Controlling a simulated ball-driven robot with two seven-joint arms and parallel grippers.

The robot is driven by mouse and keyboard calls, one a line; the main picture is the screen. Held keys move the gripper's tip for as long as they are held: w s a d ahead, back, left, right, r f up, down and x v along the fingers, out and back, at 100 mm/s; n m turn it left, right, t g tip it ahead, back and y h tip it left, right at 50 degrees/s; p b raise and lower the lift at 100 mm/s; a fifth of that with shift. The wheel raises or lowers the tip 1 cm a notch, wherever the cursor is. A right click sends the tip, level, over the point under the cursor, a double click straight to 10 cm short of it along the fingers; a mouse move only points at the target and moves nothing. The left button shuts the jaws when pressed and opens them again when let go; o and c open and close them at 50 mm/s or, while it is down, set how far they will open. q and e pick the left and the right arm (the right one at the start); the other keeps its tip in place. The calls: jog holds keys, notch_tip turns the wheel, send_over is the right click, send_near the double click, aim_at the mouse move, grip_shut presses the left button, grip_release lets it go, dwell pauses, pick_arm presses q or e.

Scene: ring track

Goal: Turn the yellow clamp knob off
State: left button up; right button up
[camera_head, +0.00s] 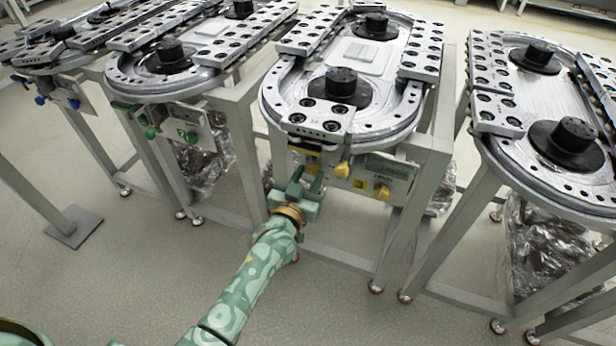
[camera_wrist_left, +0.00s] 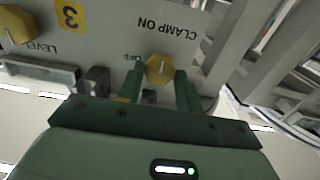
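The yellow clamp knob (camera_head: 342,170) sits on the front panel of the middle track stand, just right of my left gripper in the head view. My left gripper (camera_head: 308,178) is open. In the wrist view its two green fingers (camera_wrist_left: 160,88) stand on either side of the knob's lower part with gaps. I cannot tell if they reach around it. My right gripper is out of view.
A second yellow knob (camera_wrist_left: 18,26), marked "LEVEL", and a yellow "3" label (camera_wrist_left: 70,15) are on the same panel. A display (camera_head: 390,167) sits above that knob. Stand legs (camera_head: 410,220) flank the panel. The floor in front is clear.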

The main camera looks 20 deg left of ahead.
pick_arm(q)
jog(key=shift+n, duration=0.3)
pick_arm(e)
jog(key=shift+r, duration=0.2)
pick_arm(q)
jog(key=n+p, duration=0.2)
jog(key=n, duration=0.1)
jog(key=shift+r, duration=0.15)
jog(key=n+p, duration=0.1)
jog(key=n, duration=0.2)
jog(key=n+p, duration=0.1)
jog(key=n, duration=0.1)
jog(key=shift+n, duration=0.4)
jog(key=n, duration=0.4)
jog(key=shift+f+n, duration=0.2)
jog(key=shift+n, duration=2)
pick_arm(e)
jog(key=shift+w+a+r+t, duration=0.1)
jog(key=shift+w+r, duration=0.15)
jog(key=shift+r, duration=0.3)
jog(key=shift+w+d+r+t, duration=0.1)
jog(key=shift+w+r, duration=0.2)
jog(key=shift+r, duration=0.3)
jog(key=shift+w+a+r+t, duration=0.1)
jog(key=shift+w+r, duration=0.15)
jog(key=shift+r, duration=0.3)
pick_arm(q)
jog(key=o, duration=1)
